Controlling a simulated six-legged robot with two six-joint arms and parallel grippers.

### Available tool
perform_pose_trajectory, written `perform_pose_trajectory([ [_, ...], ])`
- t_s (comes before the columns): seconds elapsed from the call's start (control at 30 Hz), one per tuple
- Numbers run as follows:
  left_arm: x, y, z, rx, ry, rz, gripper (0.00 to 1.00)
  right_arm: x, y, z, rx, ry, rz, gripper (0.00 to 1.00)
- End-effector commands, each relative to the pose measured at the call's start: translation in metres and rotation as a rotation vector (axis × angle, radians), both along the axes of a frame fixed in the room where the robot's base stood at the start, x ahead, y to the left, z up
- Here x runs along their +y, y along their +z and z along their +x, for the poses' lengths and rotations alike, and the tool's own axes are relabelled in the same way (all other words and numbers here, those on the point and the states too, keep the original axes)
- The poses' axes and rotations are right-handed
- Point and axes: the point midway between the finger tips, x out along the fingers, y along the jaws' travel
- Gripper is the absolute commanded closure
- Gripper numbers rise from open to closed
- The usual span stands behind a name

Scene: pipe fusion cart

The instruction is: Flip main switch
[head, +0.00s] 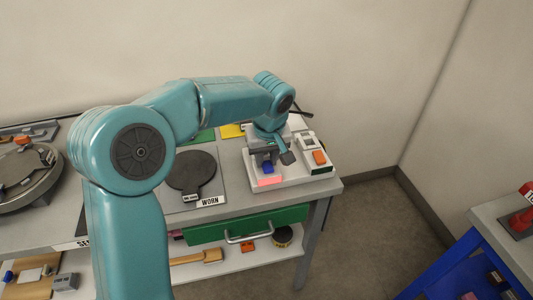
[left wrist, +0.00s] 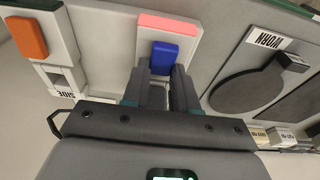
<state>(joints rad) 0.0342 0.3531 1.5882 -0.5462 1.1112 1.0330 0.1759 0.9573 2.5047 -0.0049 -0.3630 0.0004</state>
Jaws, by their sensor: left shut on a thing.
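A pale switch panel (head: 292,183) sits at the right end of the grey workbench. It carries a blue switch handle (head: 267,168) behind a pink-red bar (head: 269,181). My left gripper (head: 265,160) reaches down over the panel from behind the handle. In the left wrist view the blue handle (left wrist: 164,54) stands between the two fingertips (left wrist: 161,72), with the pink-red bar (left wrist: 167,23) just beyond it. The left jaws are shut on the blue handle, and their contact faces are partly hidden. My right gripper is not in view.
An orange button (head: 320,157) on a raised unit stands close right of the gripper. A dark round plate (head: 191,171) above a "WORN" label lies to the left. A green drawer (head: 246,224) is below. A blue-framed table (head: 460,264) stands at right across open floor.

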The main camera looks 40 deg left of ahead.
Motion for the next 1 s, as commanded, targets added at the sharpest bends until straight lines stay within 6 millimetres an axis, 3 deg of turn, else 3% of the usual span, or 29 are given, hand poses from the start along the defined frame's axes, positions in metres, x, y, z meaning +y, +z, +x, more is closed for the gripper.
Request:
perform_pose_trajectory([
  [0.07, -0.001, 0.000, 0.000, 0.000, 0.001, -0.002, 1.00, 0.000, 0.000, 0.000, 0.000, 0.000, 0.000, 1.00],
  [0.1, -0.001, 0.000, 0.000, 0.000, 0.001, -0.002, 0.63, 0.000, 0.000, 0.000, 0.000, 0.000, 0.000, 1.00],
  [0.17, -0.001, 0.000, 0.000, -0.001, 0.000, -0.001, 0.47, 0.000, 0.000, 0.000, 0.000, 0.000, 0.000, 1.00],
  [0.43, 0.000, 0.001, 0.000, -0.001, 0.000, 0.000, 0.47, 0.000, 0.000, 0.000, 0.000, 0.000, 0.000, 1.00],
  [0.57, -0.002, 0.010, 0.000, -0.006, -0.001, 0.000, 0.47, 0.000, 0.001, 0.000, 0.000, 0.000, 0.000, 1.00],
  [0.67, -0.004, 0.029, -0.003, -0.007, 0.000, 0.000, 0.47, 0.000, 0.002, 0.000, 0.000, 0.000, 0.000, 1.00],
  [1.0, -0.017, 0.118, -0.013, -0.006, -0.001, 0.000, 0.47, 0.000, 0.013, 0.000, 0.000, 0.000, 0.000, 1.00],
])
